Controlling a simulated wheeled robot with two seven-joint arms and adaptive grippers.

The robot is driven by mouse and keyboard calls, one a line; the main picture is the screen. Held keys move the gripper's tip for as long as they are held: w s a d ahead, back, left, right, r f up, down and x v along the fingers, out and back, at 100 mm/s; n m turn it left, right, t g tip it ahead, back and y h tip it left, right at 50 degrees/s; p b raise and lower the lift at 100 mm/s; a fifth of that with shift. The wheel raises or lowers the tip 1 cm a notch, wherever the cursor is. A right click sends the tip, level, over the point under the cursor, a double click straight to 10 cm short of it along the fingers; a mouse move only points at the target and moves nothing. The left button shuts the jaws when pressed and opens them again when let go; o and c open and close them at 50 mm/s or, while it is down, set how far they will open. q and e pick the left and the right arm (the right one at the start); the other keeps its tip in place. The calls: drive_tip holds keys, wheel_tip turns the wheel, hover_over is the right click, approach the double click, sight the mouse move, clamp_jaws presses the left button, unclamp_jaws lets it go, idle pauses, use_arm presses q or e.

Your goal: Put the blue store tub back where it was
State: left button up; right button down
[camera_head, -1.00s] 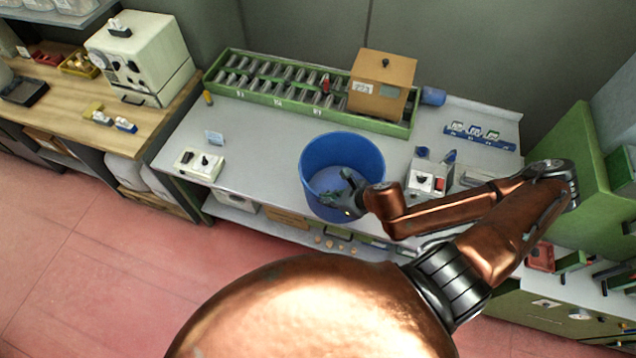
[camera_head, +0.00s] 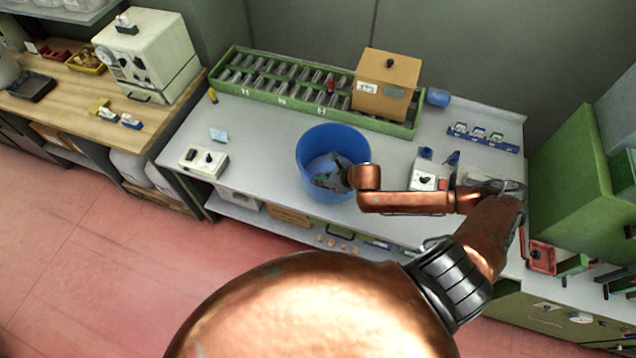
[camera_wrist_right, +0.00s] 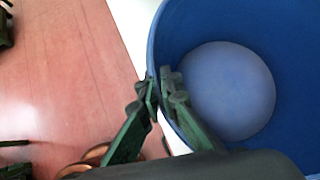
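The blue store tub (camera_head: 335,141) is upright at the front middle of the grey bench, and its inside looks empty. My right gripper (camera_head: 332,180) is at the tub's near right side. In the right wrist view my right gripper (camera_wrist_right: 161,88) has its fingertips closed together on the rim of the blue store tub (camera_wrist_right: 240,25), one finger on the inside and one on the outside. Whether the tub's base touches the bench top is hidden. My left gripper is not in view.
A green rack (camera_head: 285,88) with several grey cylinders and a cardboard box (camera_head: 386,83) stand behind the tub. A small switch box (camera_head: 428,175) is close on its right, a control box (camera_head: 203,160) further left.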

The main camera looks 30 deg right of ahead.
drive_tip(key=shift+f+p, duration=0.4)
drive_tip(key=shift+f, duration=1)
drive_tip(key=c, duration=2.2)
unclamp_jaws()
drive_tip(key=shift+f, duration=0.1)
drive_tip(key=shift+o, duration=0.2)
drive_tip(key=b+v, duration=0.1)
drive_tip(key=v, duration=1.1)
